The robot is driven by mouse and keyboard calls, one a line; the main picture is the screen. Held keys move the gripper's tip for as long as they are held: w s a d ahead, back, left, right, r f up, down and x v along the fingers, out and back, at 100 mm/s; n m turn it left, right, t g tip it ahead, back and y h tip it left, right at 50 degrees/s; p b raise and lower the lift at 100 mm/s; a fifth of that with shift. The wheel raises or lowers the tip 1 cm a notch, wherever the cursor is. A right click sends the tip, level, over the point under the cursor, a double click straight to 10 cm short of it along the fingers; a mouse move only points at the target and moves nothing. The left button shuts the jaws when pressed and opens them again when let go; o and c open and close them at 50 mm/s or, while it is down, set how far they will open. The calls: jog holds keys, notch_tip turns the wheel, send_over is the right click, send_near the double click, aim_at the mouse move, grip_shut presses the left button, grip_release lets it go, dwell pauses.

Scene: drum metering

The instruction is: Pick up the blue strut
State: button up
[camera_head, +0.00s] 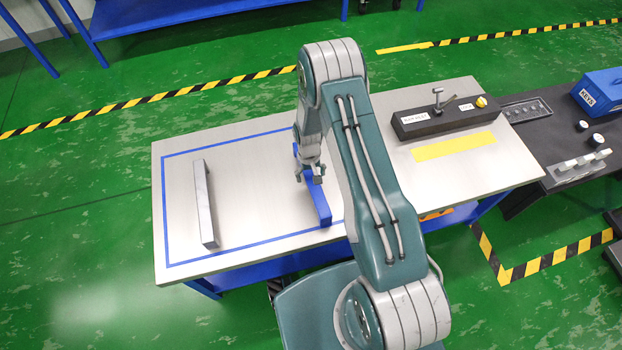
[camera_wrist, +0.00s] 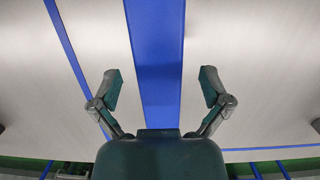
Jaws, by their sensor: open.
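The blue strut (camera_head: 318,202) is a long, narrow bar lying on the grey table inside a blue taped outline, and my arm hides part of it. In the wrist view the blue strut (camera_wrist: 156,60) runs from the top edge down between my fingers. My gripper (camera_head: 310,174) is over the strut in the head view. In the wrist view my gripper (camera_wrist: 162,88) is open, with one finger on each side of the strut and a gap at both sides. I cannot tell the height of the fingertips above the table.
A grey strut (camera_head: 205,203) lies to the left on the table (camera_head: 262,190). A black box with a lever (camera_head: 438,116) stands at the back right, with a yellow strip (camera_head: 453,146) before it. A blue KEYS box (camera_head: 600,92) is further right. The table between the struts is clear.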

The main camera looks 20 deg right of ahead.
jog(key=shift+f, duration=0.6)
grip_shut()
notch_tip(320, 180, up, 3)
jog(key=shift+r, duration=0.1)
jog(key=s+a+r, duration=0.4)
jog(key=a+r, duration=0.5)
jog(key=a, duration=0.4)
jog(key=shift+s+a+r, duration=0.15)
jog(key=shift+s+r, duration=0.05)
jog(key=shift+r, duration=0.2)
